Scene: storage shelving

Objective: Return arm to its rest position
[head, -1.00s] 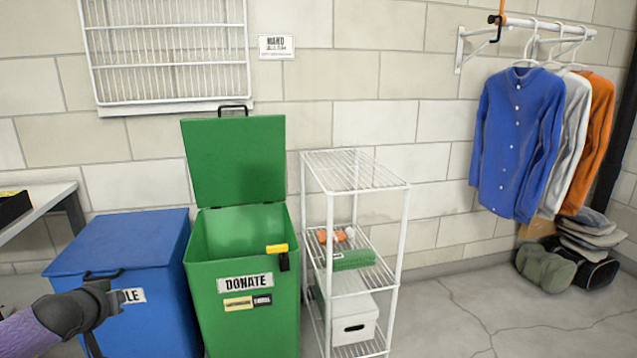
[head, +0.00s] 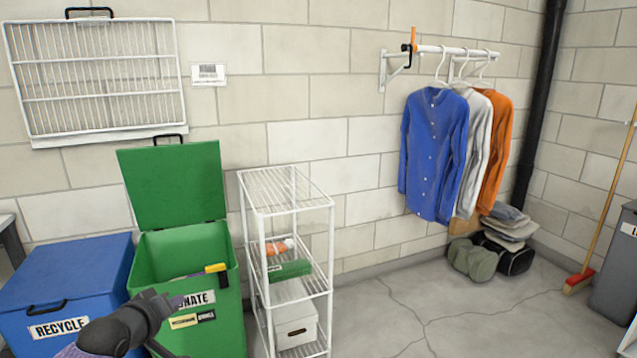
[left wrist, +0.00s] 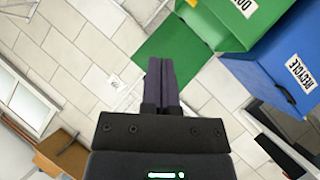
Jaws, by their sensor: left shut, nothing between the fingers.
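My left gripper (head: 172,300) shows low at the left in the head view, in front of the green donate bin (head: 146,263). Its fingers are together and empty; they also show dark and pressed together in the left wrist view (left wrist: 161,64). The arm behind it comes in from the bottom edge. The gripper covers part of the donate label. I cannot tell whether it touches the bin. My right gripper is out of view.
The blue recycle bin (head: 62,280) stands left of the green bin, whose lid (head: 175,188) is up. A white wire rack (head: 285,188) stands to the right. Shirts (head: 433,150) hang from a wall rail. Open floor (head: 400,305) lies in front of them.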

